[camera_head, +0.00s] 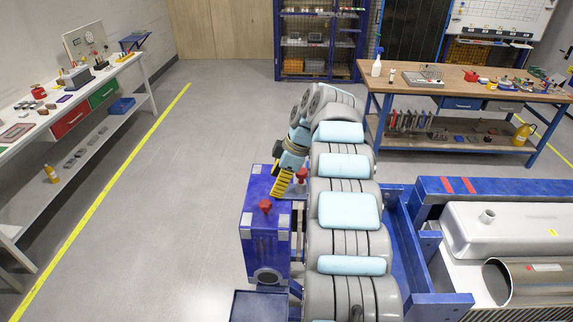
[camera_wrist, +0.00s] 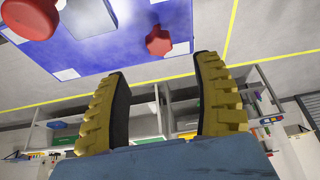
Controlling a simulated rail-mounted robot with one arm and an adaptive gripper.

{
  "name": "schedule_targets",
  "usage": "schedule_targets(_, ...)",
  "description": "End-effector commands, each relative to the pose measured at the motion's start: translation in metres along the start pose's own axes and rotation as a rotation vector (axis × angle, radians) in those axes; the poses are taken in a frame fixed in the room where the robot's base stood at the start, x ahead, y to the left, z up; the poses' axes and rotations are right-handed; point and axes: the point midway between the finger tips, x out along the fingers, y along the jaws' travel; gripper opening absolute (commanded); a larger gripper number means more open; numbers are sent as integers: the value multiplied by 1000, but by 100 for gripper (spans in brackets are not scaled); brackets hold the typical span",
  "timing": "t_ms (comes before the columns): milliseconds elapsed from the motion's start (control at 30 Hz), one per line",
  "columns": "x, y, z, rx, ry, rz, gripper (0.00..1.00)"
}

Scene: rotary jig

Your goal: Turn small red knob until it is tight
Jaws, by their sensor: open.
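A blue box-like jig (camera_head: 258,238) stands left of my arm in the head view, with a lobed red knob (camera_head: 265,206) on its top. Another red knob (camera_head: 302,174) stands on a stem at the right of my fingers. The wrist view shows the blue face (camera_wrist: 100,35) with a small lobed red knob (camera_wrist: 158,41) just beyond my fingertips. A larger-looking round red knob (camera_wrist: 28,17) is cut off at the top left. My gripper (camera_wrist: 162,68) is open and empty, its yellow ridged fingers wide apart. It also shows over the jig in the head view (camera_head: 281,188).
A blue fixture (camera_head: 455,188) with metal tanks stands at the right. A wooden workbench (camera_head: 455,80) with tools is behind it. A white bench (camera_head: 60,108) with small items runs along the left wall. The grey floor between jig and left bench is clear.

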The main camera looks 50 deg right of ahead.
Motion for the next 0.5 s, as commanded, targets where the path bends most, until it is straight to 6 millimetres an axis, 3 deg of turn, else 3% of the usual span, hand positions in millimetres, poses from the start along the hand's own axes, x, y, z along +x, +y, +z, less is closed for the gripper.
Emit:
schedule_targets(33,-13,1,0,3,0,2,67)
schedule_targets(200,-34,0,-2,1,2,2,67)
schedule_targets(500,-60,0,-1,2,1,1,67)
